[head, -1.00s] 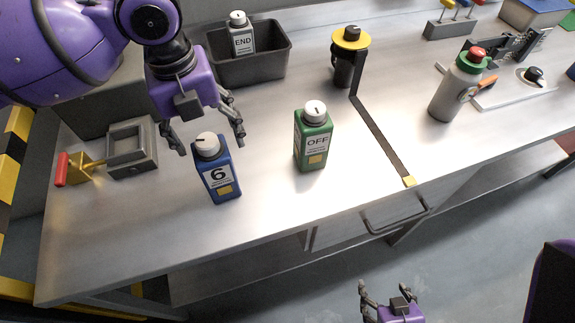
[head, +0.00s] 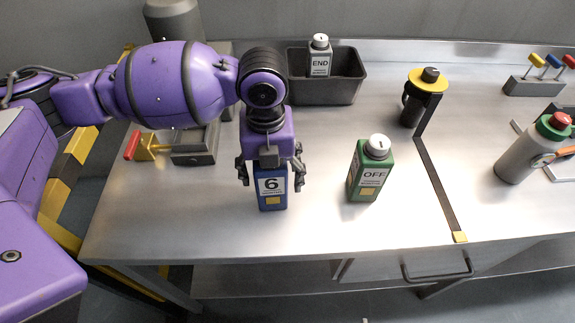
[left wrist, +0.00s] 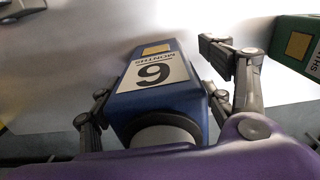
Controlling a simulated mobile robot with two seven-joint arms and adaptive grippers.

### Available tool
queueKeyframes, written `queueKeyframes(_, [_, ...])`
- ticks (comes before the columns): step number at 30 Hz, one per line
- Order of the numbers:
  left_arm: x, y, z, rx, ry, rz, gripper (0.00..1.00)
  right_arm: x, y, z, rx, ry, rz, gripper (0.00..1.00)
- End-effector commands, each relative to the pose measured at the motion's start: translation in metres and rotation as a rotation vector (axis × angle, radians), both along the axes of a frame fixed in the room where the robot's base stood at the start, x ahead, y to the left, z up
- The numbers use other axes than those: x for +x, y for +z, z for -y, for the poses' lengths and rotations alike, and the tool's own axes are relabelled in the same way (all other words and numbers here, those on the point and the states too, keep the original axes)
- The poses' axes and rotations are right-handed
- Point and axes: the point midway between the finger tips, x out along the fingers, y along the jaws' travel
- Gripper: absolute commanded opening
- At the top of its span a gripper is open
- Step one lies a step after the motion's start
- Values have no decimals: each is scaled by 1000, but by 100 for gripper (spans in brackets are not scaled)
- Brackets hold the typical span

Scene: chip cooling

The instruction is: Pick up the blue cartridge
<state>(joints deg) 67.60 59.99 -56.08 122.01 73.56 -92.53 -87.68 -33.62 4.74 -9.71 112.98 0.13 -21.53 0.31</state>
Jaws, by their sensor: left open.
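The blue cartridge (head: 271,190) stands upright on the metal table, with a white label reading 6 and a yellow patch. My left gripper (head: 271,182) is above it, with its fingers down on either side of the cartridge's upper part. The gripper body hides the cartridge's cap in the head view. In the left wrist view the blue cartridge (left wrist: 160,95) with its white cap lies between the two open fingers; firm contact is not visible. My right gripper is out of view.
Behind are a dark bin (head: 345,90) holding an END cartridge (head: 320,58) and a yellow-topped post (head: 427,82). The table front is clear.

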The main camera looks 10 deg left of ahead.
Motion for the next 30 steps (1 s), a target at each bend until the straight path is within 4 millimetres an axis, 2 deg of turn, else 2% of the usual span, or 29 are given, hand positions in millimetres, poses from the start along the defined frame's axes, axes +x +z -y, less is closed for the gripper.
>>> queueKeyframes(2, [0, 0, 0, 0, 0, -1, 72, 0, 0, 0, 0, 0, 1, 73])
queueKeyframes(14, [0, 0, 0, 1, 1, -1, 20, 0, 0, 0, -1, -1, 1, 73])
queueKeyframes(23, [0, 3, 0, 0, 1, 0, 20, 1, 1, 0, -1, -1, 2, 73])
queueKeyframes(26, [0, 10, 0, -1, 1, 1, 20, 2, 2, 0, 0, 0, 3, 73])
queueKeyframes(30, [1, 29, 0, -1, 0, 3, 20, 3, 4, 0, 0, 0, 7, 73])
